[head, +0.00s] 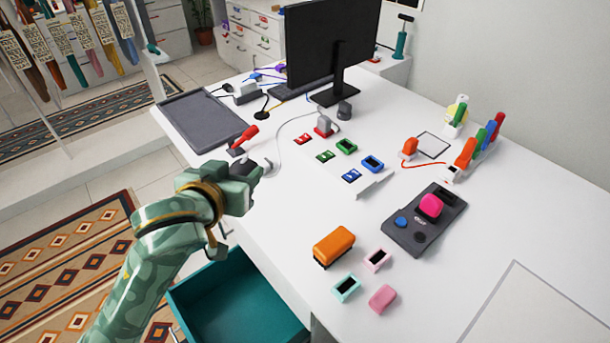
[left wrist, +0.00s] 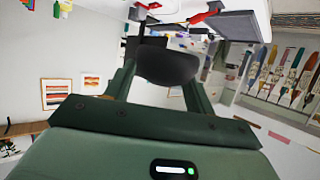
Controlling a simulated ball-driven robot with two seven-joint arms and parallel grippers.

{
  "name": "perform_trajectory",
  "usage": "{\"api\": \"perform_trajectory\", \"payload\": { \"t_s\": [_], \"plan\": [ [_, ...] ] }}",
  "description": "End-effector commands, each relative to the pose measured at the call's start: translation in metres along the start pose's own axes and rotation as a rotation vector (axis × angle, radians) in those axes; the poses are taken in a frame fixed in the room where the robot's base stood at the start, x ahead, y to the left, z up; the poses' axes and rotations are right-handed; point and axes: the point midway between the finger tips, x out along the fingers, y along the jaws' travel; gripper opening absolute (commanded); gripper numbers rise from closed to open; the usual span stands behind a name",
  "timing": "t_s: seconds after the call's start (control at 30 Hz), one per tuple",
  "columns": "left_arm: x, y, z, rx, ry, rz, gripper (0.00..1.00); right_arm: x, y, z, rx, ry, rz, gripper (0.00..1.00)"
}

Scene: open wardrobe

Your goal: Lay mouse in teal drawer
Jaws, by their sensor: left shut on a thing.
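My left gripper (head: 250,174) is over the left part of the white desk, with its fingers shut on a dark mouse (head: 241,169). In the left wrist view the rounded dark mouse (left wrist: 167,66) sits between the two fingers of the gripper (left wrist: 160,78). The gripper partly hides the mouse in the head view. The teal drawer (head: 205,295) is pulled open below the desk's front edge, and its visible inside looks empty. The gripper is farther back than the drawer. My right gripper is not in view.
A grey tray (head: 193,120) and a red-handled tool (head: 243,138) lie close behind the gripper. A monitor (head: 330,45) stands at the back. An orange block (head: 333,246) and small pink and mint pieces are near the front edge. A dark device (head: 425,222) lies right.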

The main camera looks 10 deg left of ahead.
Motion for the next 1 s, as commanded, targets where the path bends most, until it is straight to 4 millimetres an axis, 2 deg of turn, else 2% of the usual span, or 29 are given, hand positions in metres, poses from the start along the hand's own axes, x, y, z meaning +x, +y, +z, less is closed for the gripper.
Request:
{"api": "perform_trajectory", "payload": {
  "t_s": [0.07,0.17,0.27,0.37,0.5,0.57,0.7,1.0],
  "plan": [
    [0.003,0.006,-0.006,0.035,0.003,0.051,0.31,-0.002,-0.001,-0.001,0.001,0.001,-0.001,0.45],
    [0.008,0.023,0.000,0.084,0.001,0.156,0.31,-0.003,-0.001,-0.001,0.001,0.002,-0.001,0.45],
    [0.013,0.039,0.018,0.130,-0.004,0.265,0.31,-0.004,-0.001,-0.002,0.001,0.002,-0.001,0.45],
    [0.014,0.050,0.045,0.167,-0.006,0.367,0.31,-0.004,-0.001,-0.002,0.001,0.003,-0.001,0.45],
    [0.009,0.064,0.081,0.202,-0.004,0.472,0.31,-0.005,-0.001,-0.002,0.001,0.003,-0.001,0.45],
    [0.005,0.073,0.089,0.209,-0.002,0.502,0.31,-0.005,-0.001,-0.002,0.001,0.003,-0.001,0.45],
    [0.000,0.084,0.085,0.218,0.003,0.524,0.31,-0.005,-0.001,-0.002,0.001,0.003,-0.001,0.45],
    [0.005,0.083,0.085,0.218,0.003,0.520,0.31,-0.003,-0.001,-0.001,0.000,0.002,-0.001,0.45]
  ]
}}
